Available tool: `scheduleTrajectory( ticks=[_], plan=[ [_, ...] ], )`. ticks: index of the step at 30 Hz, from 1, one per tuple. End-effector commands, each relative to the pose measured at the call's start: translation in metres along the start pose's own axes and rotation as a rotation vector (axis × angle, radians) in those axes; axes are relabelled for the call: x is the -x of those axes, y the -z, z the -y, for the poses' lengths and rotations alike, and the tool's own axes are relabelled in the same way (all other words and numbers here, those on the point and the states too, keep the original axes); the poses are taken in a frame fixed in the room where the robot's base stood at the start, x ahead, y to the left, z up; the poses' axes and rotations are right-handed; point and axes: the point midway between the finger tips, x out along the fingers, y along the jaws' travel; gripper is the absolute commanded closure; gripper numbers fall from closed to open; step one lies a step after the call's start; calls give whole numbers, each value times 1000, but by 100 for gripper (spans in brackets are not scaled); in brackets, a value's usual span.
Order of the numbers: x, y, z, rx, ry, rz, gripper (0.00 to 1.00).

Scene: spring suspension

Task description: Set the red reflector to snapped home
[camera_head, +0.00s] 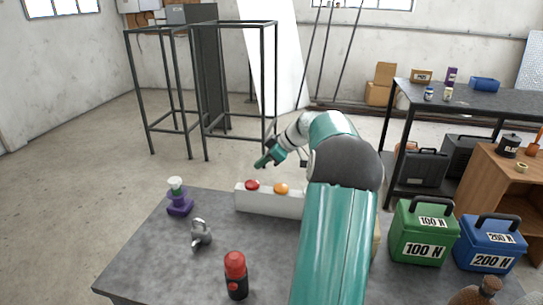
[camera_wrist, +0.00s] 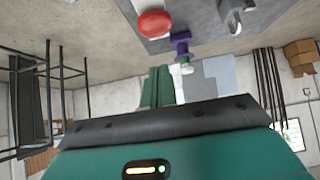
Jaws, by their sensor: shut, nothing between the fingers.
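The red reflector (camera_head: 252,185) is a small round disc on top of a long white block (camera_head: 270,204) at the far edge of the grey table. An orange reflector (camera_head: 281,189) sits to its right on the same block. In the wrist view the red reflector (camera_wrist: 154,23) shows at the top as a red oval, apart from my fingers. My gripper (camera_head: 262,163) is above and slightly right of the red reflector in the head view, touching nothing. Its green fingers (camera_wrist: 158,86) are together and empty. I cannot tell whether the reflector is fully seated.
On the table (camera_head: 150,250) are a purple stand with a white-green top (camera_head: 178,198), a grey metal shackle (camera_head: 200,235) and a red-black bottle (camera_head: 236,275). Green (camera_head: 424,232) and blue (camera_head: 490,243) weight boxes stand right of my arm. The table's left part is mostly clear.

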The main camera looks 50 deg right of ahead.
Motion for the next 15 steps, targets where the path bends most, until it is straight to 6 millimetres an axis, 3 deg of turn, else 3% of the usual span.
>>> scheduleTrajectory(
  ticks=[4,9,15],
  plan=[
    [-30,-2,0,-1,3,0,100],
    [-45,-21,0,-1,0,0,100],
    [-52,-28,0,0,-1,0,100]
  ],
)
